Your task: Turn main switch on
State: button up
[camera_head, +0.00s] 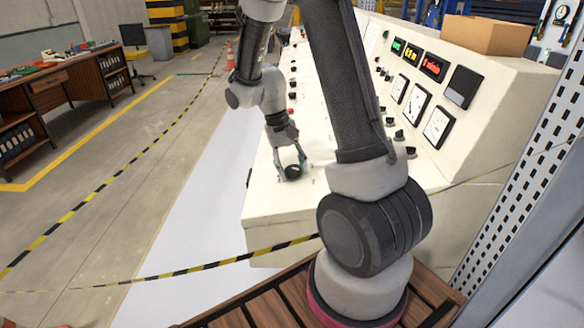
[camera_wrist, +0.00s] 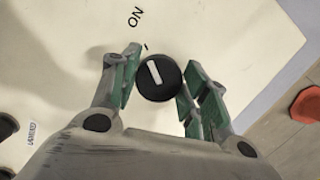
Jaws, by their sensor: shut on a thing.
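The main switch is a round black knob with a white bar on its face. In the wrist view the switch (camera_wrist: 170,90) sits between the two green-padded fingers of my gripper (camera_wrist: 158,79), which is shut on it. The white bar is slightly tilted, its upper end towards a short black tick and the "ON" label (camera_wrist: 136,17) on the cream panel. In the head view my gripper (camera_head: 290,158) points down at the near left end of the console, with the dark switch (camera_head: 293,172) between its fingers.
The cream console (camera_head: 350,180) carries several small knobs, dials and lit displays (camera_head: 432,66). A cardboard box (camera_head: 486,35) sits on top. A black-yellow barrier tape (camera_head: 200,265) crosses in front. In the wrist view a "UNUSED" label (camera_wrist: 32,132) lies at lower left.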

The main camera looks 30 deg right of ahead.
jog(key=o, duration=1)
jog(key=shift+r, duration=0.1)
jog(key=v, duration=1.2)
